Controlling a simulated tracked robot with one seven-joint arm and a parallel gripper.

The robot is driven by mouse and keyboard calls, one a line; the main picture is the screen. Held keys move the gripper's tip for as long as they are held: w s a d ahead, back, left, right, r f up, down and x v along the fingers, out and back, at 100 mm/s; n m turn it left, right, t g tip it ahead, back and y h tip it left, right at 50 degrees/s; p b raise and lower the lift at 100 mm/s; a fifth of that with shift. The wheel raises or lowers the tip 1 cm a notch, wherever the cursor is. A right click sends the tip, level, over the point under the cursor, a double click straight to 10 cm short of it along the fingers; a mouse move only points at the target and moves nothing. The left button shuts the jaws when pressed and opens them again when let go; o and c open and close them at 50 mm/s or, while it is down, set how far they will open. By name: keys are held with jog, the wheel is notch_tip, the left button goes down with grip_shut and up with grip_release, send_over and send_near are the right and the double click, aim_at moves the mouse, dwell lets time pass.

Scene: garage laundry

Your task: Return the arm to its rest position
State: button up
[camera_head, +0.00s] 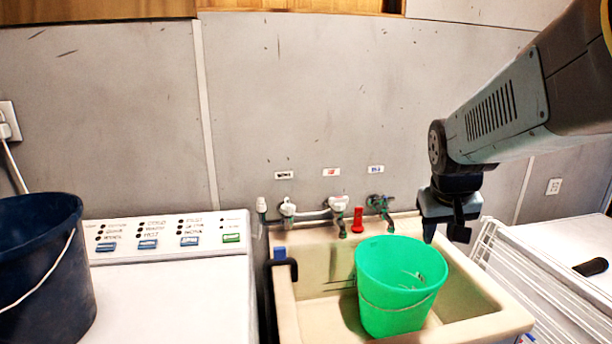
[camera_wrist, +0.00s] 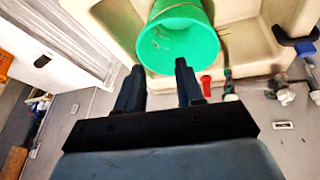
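My arm reaches in from the upper right of the head view. My gripper (camera_head: 443,236) hangs above the right back part of the sink, to the right of the green bucket. In the wrist view my gripper (camera_wrist: 160,72) shows two dark fingers spread apart with nothing between them. The green bucket (camera_head: 397,285) stands in the beige sink (camera_head: 318,318); the wrist view shows the green bucket (camera_wrist: 180,38) just beyond the fingertips. I cannot tell whether a finger touches it.
Taps (camera_head: 338,210) and a red nozzle (camera_head: 357,219) line the sink's back. A dark blue bucket (camera_head: 40,270) stands on the white washer (camera_head: 165,300) at left. A white wire rack (camera_head: 525,285) and a white surface (camera_head: 560,245) lie right of the sink. The grey wall (camera_head: 300,110) is close behind.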

jog(key=s+a+r+y, duration=0.1)
jog(key=s+r, duration=0.1)
jog(key=s, duration=0.2)
jog(key=s+a+r+t+y, duration=0.1)
jog(key=s+r, duration=0.1)
jog(key=s, duration=0.3)
jog(key=shift+r+n, duration=0.3)
